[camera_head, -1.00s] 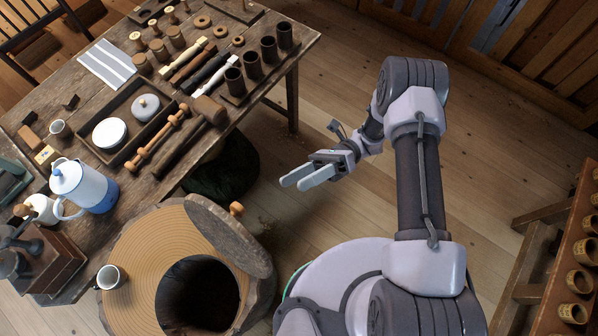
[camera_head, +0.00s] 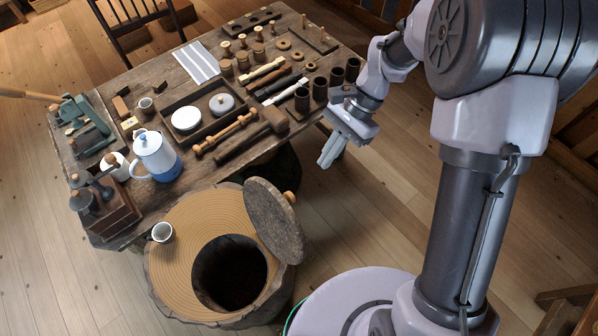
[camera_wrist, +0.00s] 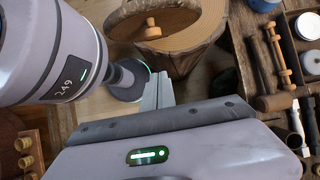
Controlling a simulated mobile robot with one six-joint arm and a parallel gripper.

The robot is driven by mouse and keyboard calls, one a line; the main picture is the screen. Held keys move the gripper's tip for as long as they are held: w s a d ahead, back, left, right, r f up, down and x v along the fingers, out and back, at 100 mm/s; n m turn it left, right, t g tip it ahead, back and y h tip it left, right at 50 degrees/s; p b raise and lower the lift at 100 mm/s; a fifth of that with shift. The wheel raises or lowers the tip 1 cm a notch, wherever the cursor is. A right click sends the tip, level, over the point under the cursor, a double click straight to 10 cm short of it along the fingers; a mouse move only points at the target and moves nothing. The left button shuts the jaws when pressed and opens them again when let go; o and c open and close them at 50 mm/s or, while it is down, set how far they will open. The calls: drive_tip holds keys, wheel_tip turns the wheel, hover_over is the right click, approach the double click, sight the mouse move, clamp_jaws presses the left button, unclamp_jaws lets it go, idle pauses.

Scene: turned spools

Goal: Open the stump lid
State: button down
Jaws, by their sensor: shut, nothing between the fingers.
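The stump (camera_head: 182,232) stands on the floor in front of the table, with a round dark opening in its top. Its lid (camera_head: 273,222) is a round wooden disc with a small turned knob (camera_head: 290,197). The lid stands tilted up at the right side of the opening, leaving the opening uncovered. My gripper (camera_head: 326,163) is shut and empty, in the air above and to the right of the lid, apart from it. In the wrist view the shut fingers (camera_wrist: 158,92) show below the stump (camera_wrist: 188,52) and the lid (camera_wrist: 152,22).
A white mug (camera_head: 162,232) stands on the stump's left rim. The table (camera_head: 120,90) behind carries a blue-and-white pot (camera_head: 156,157), a tray (camera_head: 205,137), a mallet (camera_head: 250,137) and dark cups. The floor right of the stump is partly clear.

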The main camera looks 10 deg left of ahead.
drive_tip(key=s+a+f+b, duration=0.1)
drive_tip(key=s+a+f, duration=0.4)
drive_tip(key=s, duration=0.1)
drive_tip(key=shift+f+b, duration=0.3)
drive_tip(key=shift+b, duration=0.05)
